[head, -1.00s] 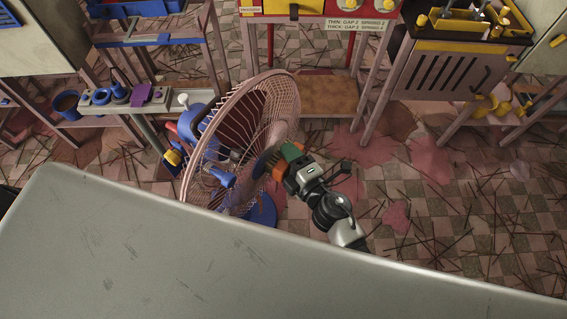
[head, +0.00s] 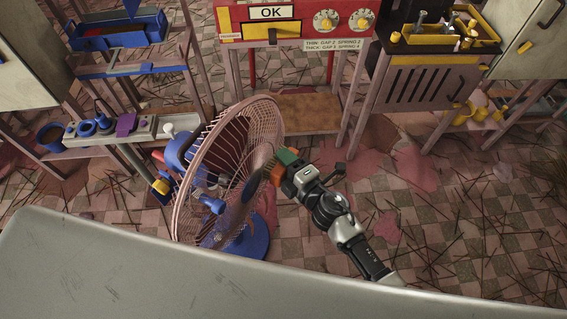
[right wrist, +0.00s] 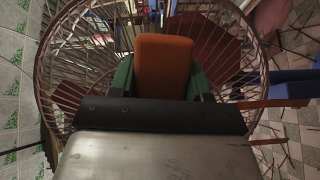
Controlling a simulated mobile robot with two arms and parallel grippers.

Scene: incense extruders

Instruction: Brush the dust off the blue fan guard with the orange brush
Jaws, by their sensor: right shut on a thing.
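The fan guard (head: 225,130) is a round wire cage on a standing fan with a blue base (head: 252,243). Most of its wires look dusty pink, while a patch toward its lower right looks dark blue. My right gripper (head: 288,165) is shut on the orange brush (head: 277,174). The bristles are at the guard's right side; exact contact is hard to tell. In the right wrist view the orange brush (right wrist: 163,65) sits between green fingers, with the guard (right wrist: 50,85) behind it. My left gripper is not in view.
A grey surface (head: 120,270) fills the foreground. A red machine with an OK sign (head: 272,12) stands behind, beside a cabinet with a yellow tray (head: 440,30). A low shelf (head: 110,135) with blue parts is left of the fan. Sticks litter the tiled floor.

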